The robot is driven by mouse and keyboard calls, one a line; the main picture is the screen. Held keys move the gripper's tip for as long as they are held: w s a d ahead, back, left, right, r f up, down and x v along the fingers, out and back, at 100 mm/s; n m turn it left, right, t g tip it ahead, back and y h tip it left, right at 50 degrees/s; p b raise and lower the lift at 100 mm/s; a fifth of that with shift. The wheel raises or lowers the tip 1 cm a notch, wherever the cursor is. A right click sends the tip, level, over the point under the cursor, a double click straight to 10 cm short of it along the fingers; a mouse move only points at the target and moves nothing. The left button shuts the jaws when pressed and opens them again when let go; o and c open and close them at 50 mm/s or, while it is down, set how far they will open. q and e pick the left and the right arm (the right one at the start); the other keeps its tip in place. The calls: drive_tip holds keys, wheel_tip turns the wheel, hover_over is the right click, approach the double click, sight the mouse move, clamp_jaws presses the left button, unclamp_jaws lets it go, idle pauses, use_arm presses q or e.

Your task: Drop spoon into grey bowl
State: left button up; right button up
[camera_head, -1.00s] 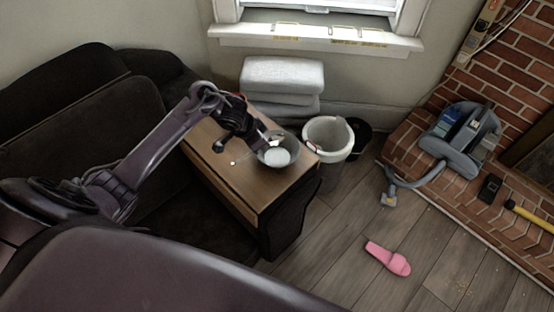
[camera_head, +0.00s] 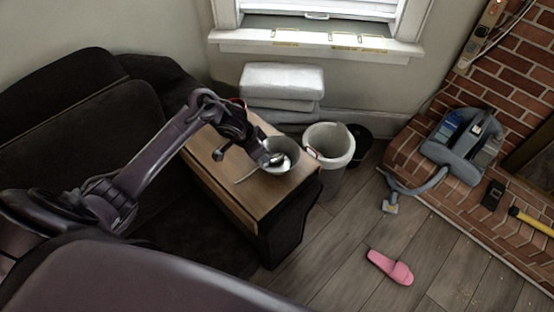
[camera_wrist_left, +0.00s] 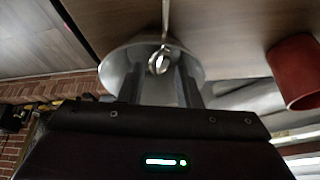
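The grey bowl (camera_head: 290,165) stands on the wooden side table; its wall also shows in the left wrist view (camera_wrist_left: 113,68). The metal spoon (camera_head: 246,176) has its head in the bowl and its handle reaching out over the rim, above the tabletop. In the left wrist view the spoon's head (camera_wrist_left: 159,62) shows between the fingers, with space on both sides. My left gripper (camera_wrist_left: 159,76) is open with its fingers apart at the bowl; in the head view it (camera_head: 264,158) is partly hidden by its own wrist. My right gripper is not in view.
The wooden table (camera_head: 232,187) stands beside a dark sofa (camera_head: 95,110). A red cup (camera_wrist_left: 297,72) stands near the bowl. A white bin (camera_head: 330,145) is right of the table. A pink slipper (camera_head: 390,267) lies on the floor.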

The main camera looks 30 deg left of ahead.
use_arm(q)
drive_tip(key=p+v, duration=0.1)
drive_tip(key=v, duration=0.6)
drive_tip(key=shift+r+p, duration=0.25)
drive_tip(key=shift+p, duration=0.1)
